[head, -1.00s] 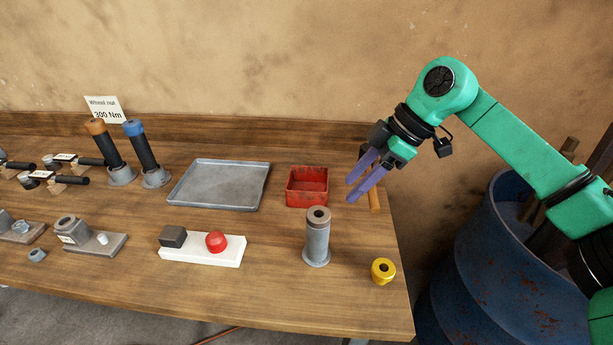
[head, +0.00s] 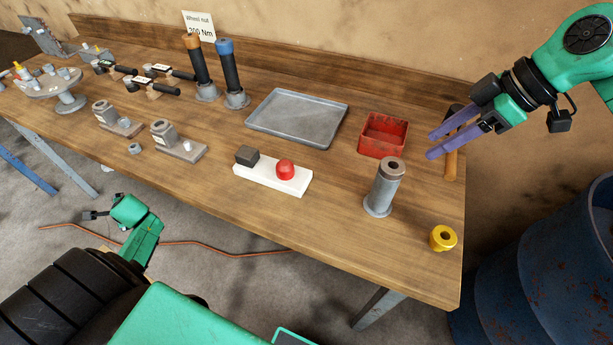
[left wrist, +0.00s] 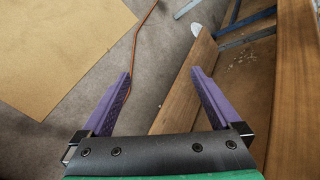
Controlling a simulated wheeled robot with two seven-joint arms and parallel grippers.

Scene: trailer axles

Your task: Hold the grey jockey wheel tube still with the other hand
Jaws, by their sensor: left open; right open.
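My right gripper (head: 430,145) is open and empty, with purple fingers, above and to the right of the tube near the red bin. It is apart from the tube. My left arm comes in at the lower left of the head view, off the bench; its fingers do not show there. In the left wrist view my left gripper (left wrist: 162,85) is open and empty over the floor, beside a wooden edge.
A yellow ring-shaped part (head: 442,238) lies right of the tube. A red bin (head: 383,136), a grey tray (head: 297,117) and a white block with a red button (head: 273,174) stand around it. A hammer-like tool (head: 451,160) lies under my right gripper. A blue barrel (head: 540,260) stands right of the bench.

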